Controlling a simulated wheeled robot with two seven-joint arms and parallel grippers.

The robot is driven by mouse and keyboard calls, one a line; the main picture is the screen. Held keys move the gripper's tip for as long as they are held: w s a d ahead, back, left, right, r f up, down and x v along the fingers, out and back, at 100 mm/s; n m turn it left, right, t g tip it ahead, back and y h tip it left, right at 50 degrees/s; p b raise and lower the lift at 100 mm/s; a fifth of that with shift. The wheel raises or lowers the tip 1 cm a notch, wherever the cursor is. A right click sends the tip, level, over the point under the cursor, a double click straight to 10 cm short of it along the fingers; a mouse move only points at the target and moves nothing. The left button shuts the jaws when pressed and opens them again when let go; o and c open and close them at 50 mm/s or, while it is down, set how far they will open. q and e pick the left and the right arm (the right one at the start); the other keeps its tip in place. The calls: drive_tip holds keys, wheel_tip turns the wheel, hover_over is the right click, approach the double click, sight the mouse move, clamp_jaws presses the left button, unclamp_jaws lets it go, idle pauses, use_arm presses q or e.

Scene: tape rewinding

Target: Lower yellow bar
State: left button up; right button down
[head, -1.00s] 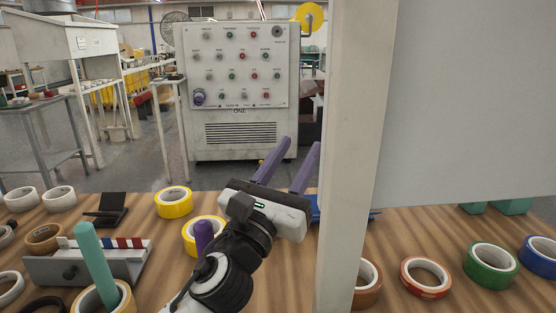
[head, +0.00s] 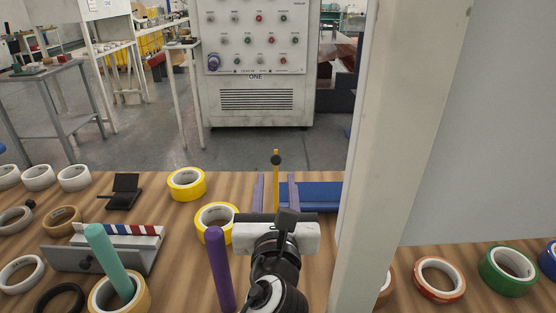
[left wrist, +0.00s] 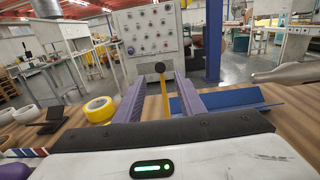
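The yellow bar (head: 276,177) stands upright at the back of the table, with a black knob (head: 276,160) on its top. In the head view it shows beyond and between the two purple fingers of my left gripper (head: 275,192). The left gripper is open, with a clear gap between the fingers. In the left wrist view the yellow bar (left wrist: 165,98) also stands between the open fingers (left wrist: 163,92), apart from the right one. The bar's lower end is hidden behind the gripper body. My right gripper is not in view.
A blue base (head: 318,196) lies right of the fingers. A pale post (head: 385,160) rises close to the right. Yellow tape rolls (head: 186,184), a purple peg (head: 218,270) and a teal peg (head: 108,262) are at the left. Behind stands a control cabinet (head: 258,60).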

sight(276, 161)
use_arm(q)
drive_tip(key=w, duration=0.7)
drive_tip(key=shift+w, duration=0.25)
clamp_jaws()
